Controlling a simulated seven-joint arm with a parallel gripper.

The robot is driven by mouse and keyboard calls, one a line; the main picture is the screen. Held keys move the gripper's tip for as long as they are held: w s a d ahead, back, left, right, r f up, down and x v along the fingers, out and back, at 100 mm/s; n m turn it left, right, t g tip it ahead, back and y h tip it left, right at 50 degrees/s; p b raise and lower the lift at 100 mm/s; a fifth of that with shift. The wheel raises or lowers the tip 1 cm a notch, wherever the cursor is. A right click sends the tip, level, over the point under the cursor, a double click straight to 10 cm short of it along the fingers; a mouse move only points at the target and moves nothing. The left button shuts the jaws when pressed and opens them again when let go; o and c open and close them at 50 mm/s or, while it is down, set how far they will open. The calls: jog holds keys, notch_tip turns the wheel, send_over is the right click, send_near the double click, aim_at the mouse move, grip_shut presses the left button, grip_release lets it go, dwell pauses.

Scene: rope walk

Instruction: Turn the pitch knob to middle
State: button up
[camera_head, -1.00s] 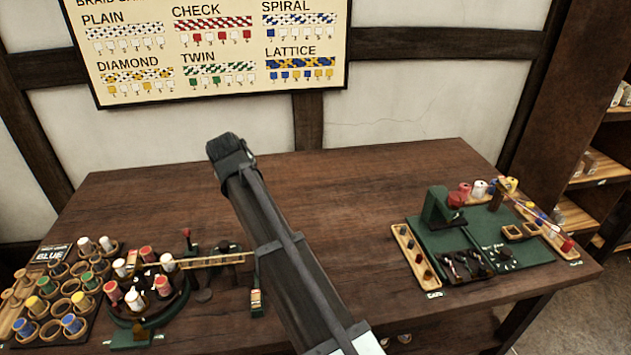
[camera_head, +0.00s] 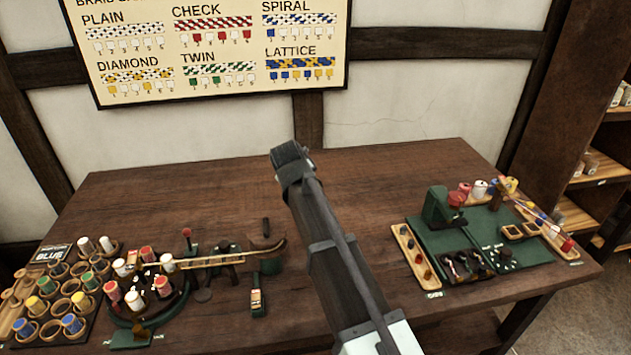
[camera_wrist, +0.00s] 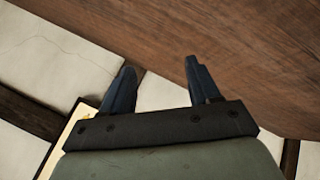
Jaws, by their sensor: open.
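The braiding machine (camera_head: 140,312) stands at the left of the table in the head view, with white and red bobbins around its ring. A red-topped lever (camera_head: 187,236) rises behind the ring. A rail (camera_head: 215,261) runs right from it to a dark wheel-like part (camera_head: 268,242) and a green stand with a small label plate (camera_head: 256,298). I cannot tell which part is the pitch knob. My gripper (camera_wrist: 161,75) is open and empty in the wrist view, its two dark fingers apart before wall and bare table. It is well away from the machine.
A rack of coloured bobbins (camera_head: 60,300) stands at the far left. A green work mat (camera_head: 520,250) with a small press and trays lies at the right. A braid chart (camera_head: 215,50) hangs on the wall. The table's middle back is clear.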

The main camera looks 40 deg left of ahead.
jog(key=shift+m, duration=0.3)
jog(key=shift+w+d+f, duration=0.15)
jog(key=shift+w+d, duration=0.65)
jog(key=shift+w+d+f, duration=0.15)
jog(key=shift+w+d, duration=0.6)
jog(key=shift+w, duration=0.05)
